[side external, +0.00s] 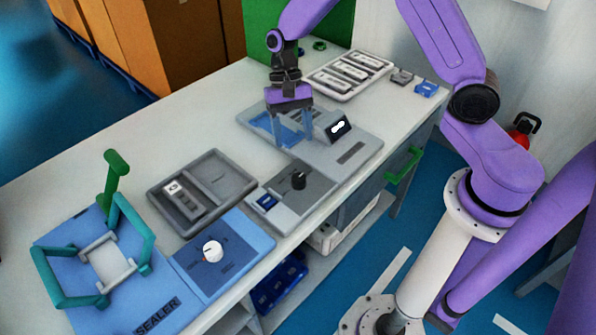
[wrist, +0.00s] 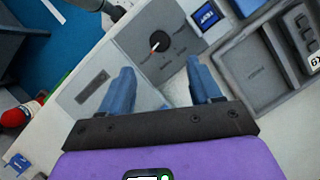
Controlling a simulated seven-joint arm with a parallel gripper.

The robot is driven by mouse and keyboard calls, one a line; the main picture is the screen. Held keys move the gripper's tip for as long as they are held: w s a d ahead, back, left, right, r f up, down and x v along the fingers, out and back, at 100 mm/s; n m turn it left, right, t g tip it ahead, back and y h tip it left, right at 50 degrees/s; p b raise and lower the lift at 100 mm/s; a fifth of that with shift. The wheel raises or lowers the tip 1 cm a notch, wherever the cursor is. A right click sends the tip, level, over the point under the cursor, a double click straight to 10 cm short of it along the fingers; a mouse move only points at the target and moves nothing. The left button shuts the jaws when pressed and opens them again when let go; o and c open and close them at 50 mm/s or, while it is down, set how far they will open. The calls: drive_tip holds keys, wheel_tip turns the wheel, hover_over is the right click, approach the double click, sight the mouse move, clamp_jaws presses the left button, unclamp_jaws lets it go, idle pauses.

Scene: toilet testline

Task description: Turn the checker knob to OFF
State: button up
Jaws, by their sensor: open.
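A black round knob (side external: 299,180) stands on a grey panel (side external: 318,192) with a small blue display (side external: 267,202). The black knob also shows in the wrist view (wrist: 159,42), with a pale pointer mark; its panel lettering is too small to read. A white knob (side external: 212,250) stands on a blue panel beside the plate marked SEALER. My gripper (side external: 292,134) is open and empty, fingers pointing down over the grey device with the tilted screen, behind the black knob. In the wrist view the blue fingertips (wrist: 158,72) are spread apart, with the black knob beyond them.
The grey device's tilted screen (side external: 338,127) stands close to my fingers. A grey tray (side external: 222,172) holding a part lies left of the black knob. A white rack (side external: 350,76) is at the back. The teal sealer frame (side external: 130,228) rises at front left.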

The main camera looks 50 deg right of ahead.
sight(299, 177)
drive_tip(key=x, duration=1)
drive_tip(key=shift+f, duration=0.2)
drive_tip(key=c, duration=1)
